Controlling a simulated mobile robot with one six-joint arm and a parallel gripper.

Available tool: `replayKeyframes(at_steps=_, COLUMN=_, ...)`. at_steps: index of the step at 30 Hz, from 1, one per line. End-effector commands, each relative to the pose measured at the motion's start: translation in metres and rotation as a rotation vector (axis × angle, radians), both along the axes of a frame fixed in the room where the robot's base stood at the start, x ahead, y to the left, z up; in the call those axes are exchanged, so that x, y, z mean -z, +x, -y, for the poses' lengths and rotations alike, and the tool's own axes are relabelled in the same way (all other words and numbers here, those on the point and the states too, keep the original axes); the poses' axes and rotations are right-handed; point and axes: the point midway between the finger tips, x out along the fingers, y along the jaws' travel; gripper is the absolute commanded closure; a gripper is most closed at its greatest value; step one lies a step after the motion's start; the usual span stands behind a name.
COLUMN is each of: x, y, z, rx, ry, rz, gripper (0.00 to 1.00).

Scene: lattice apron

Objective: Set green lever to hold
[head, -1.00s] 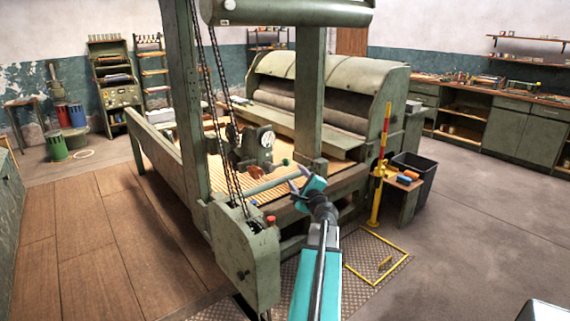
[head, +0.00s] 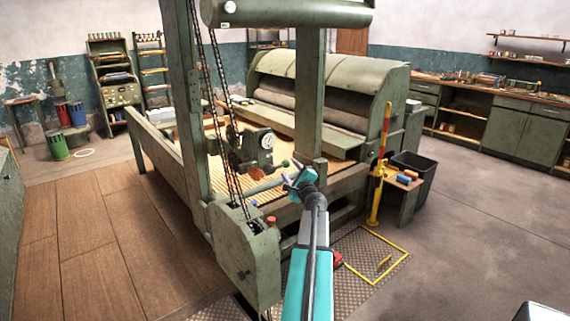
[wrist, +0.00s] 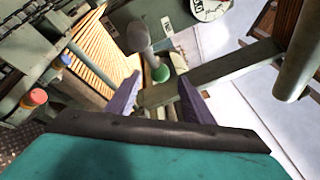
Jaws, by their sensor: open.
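The lever shows in the wrist view as a grey, rounded arm (wrist: 139,38) ending in a green knob (wrist: 160,73). In the head view the green knob (head: 285,163) is small, beside the gauge box over the slatted bed. My gripper (head: 294,172) is at the knob's lower right there. In the wrist view my gripper (wrist: 160,82) is open, with a purple finger on each side of the knob's line. The knob appears between or just beyond the fingertips; I cannot tell whether they touch it. Any hold marking is not readable.
A grey beam (wrist: 225,70) runs close to the right finger in the wrist view. A press column (head: 309,100) stands just behind my gripper, with hanging chains (head: 222,90) to the left. A red button (head: 271,220) is below left. A yellow post (head: 380,165) stands at right.

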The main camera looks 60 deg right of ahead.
Motion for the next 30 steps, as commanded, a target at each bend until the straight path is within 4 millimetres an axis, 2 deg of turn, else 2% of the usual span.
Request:
replayKeyframes(at_steps=18, x=0.000, y=0.042, z=0.034, rx=-0.001, ry=0.001, rz=-0.001, gripper=0.53)
replayKeyframes(at_steps=30, x=0.000, y=0.050, z=0.039, rx=-0.001, ry=0.000, rz=0.000, gripper=0.53)
